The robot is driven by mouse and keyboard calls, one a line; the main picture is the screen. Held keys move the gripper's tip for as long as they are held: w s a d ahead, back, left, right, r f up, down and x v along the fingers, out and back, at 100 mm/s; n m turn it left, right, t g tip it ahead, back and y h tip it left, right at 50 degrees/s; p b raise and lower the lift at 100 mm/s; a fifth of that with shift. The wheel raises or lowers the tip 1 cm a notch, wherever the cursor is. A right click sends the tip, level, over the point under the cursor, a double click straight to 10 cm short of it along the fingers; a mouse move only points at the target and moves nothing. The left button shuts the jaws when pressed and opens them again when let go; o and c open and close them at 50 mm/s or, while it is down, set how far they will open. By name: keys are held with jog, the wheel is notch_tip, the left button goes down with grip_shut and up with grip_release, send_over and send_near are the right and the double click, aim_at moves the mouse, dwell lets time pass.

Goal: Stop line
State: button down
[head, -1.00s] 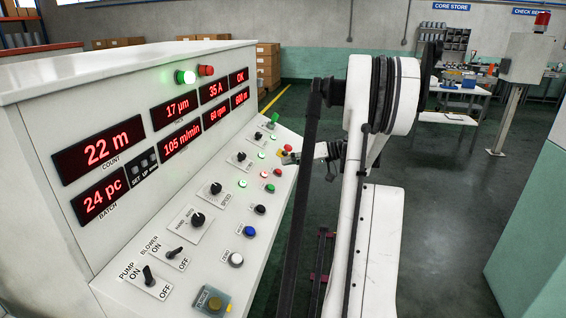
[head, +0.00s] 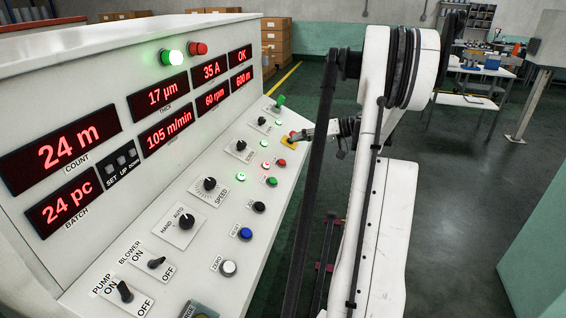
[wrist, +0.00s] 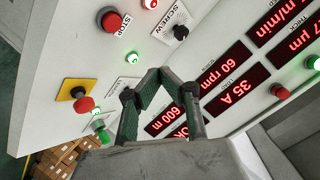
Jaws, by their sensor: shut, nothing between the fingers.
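The red STOP button (wrist: 112,21) sits at the upper left in the wrist view, with its label beside it; a red button (head: 282,162) shows at the panel's far end in the head view. A red mushroom button on a yellow plate (wrist: 84,103) is lower left in the wrist view; it also shows in the head view (head: 290,139). My gripper (wrist: 165,73) is shut and empty, its tips in front of the panel between the STOP button and the displays. In the head view my gripper (head: 304,137) is close to the yellow plate. Contact cannot be told.
The sloping panel (head: 150,205) carries knobs, lamps and other buttons, including a green one (head: 271,181) near the red. Red displays (head: 62,146) are lit, and a green lamp (head: 172,57) glows on the upright face. Open floor (head: 450,190) lies right of my arm.

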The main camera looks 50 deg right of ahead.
aim_at(282, 163)
jog(key=w+f+b, duration=0.1)
jog(key=f, duration=0.1)
jog(key=w+f+b, duration=0.1)
jog(key=f, duration=0.1)
jog(key=a+f, duration=0.1)
jog(key=f, duration=0.1)
jog(key=shift+w+f+b, duration=0.15)
jog(key=shift+w+b, duration=0.25)
jog(key=shift+w+a+f+b, duration=0.1)
jog(key=shift+w+f+b, duration=0.25)
jog(key=shift+f+b, duration=0.2)
jog(key=shift+f, duration=0.2)
dwell(0.6)
jog(key=shift+w+a+f+b, duration=0.1)
jog(key=shift+w+f+b, duration=0.15)
jog(key=shift+b, duration=0.2)
jog(key=shift+w+f+b, duration=0.15)
jog(key=shift+f+b, duration=0.3)
dwell(0.7)
jog(key=shift+r, duration=0.2)
jog(key=shift+s+r, duration=0.4)
jog(key=shift+r, duration=0.3)
jog(key=shift+r+p, duration=0.1)
jog(key=shift+p, duration=0.2)
